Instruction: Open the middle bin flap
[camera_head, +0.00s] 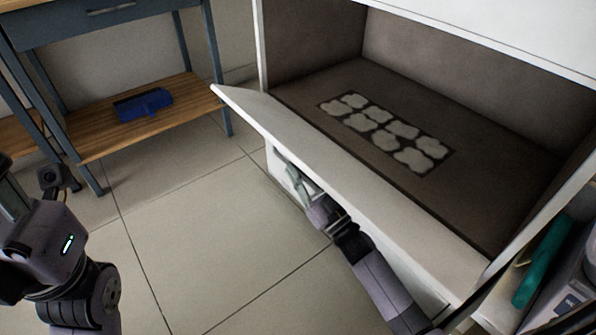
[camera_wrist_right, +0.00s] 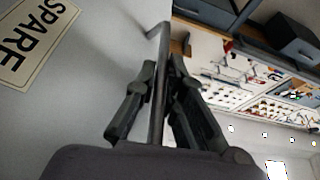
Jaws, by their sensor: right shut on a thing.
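A white bin flap (camera_head: 345,185) is tilted outward from a white cabinet, and the brown inside of the bin (camera_head: 300,85) shows behind it. My right gripper (camera_head: 295,180) is at the flap's outer face, partly hidden by its edge. In the right wrist view, the right gripper (camera_wrist_right: 160,95) is shut on a thin grey bar, which looks like the flap's handle (camera_wrist_right: 159,70). A "SPARE" label (camera_wrist_right: 38,38) is on the pale surface beside it. My left gripper is at the left edge of the head view, mostly cut off, and its fingers cannot be made out.
A patterned panel with several pale shapes (camera_head: 385,132) lies on the bin's floor. A wooden shelf bench (camera_head: 180,105) with a blue object (camera_head: 143,104) stands at the back left. Teal and grey items (camera_head: 545,260) are at the right. The tiled floor (camera_head: 190,240) in the middle is clear.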

